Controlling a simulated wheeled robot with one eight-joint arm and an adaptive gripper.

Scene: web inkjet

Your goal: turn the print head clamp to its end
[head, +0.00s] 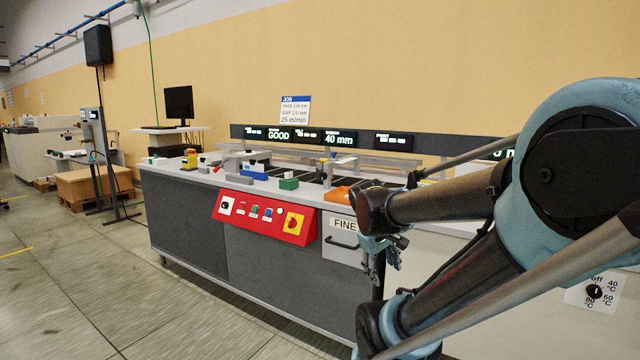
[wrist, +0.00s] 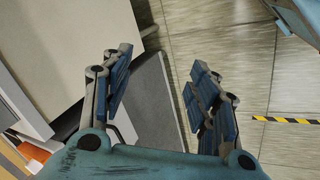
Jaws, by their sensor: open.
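The print head clamp cannot be told apart for sure among the small parts on top of the grey printing machine (head: 270,264). My gripper (head: 382,262) hangs in front of the machine's right end, beside the drawer marked FINE (head: 342,240). In the wrist view my gripper (wrist: 160,88) is open, with its blue-padded fingers apart and nothing between them. Below the fingers are the machine's edge and the floor. My arm hides part of the machine's right side in the head view.
A red control panel (head: 262,218) is on the machine's front. Blue (head: 254,174), green (head: 288,183) and orange (head: 336,195) blocks sit on its top. A dark display rail (head: 362,140) runs behind. A temperature dial (head: 594,291) is at right. The floor (head: 80,290) at front left is clear.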

